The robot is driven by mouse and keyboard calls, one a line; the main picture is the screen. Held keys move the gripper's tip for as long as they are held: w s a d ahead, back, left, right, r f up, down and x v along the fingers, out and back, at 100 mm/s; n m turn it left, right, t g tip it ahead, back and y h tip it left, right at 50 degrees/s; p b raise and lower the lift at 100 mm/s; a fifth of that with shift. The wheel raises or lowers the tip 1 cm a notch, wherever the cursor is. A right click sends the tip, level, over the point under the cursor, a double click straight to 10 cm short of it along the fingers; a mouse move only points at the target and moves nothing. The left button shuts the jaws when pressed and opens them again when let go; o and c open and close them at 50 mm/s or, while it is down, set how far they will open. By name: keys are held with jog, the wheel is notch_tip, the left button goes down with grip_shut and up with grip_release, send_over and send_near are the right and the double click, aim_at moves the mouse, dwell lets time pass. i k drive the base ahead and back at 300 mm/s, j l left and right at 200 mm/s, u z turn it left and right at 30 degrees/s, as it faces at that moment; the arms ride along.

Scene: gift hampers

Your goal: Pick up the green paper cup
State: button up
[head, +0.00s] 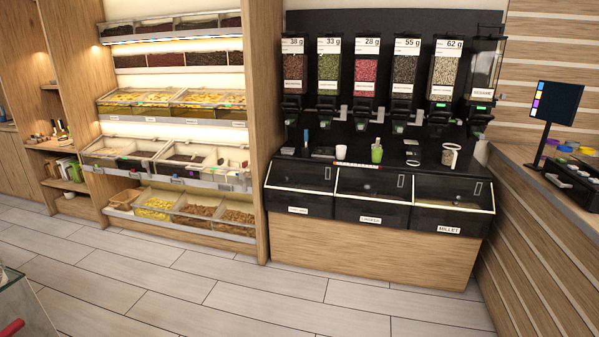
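A small green cup (377,154) stands upright on the black counter (318,166) of the dispenser stand, below the row of dispensers. It looks like the green paper cup, though its material is too small to tell. A white cup (341,152) stands to its left, apart from it. My gripper is not in view.
Several grain dispensers (330,68) hang above the counter, with spouts over it. A clear jug-like container (449,155) stands to the right. Dark bins (372,184) front the stand. A wooden counter (540,185) with a screen (556,101) is at right.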

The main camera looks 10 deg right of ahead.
aim_at(377, 156)
jog(key=i+z, duration=0.25)
jog(key=i, duration=1)
jog(key=i+j+z, duration=0.2)
jog(key=i, duration=0.35)
jog(key=i+j+z, duration=0.15)
jog(key=i, duration=0.35)
jog(key=i+j+z, duration=0.2)
jog(key=i, duration=0.3)
jog(key=i+j, duration=0.05)
jog(key=j, duration=0.05)
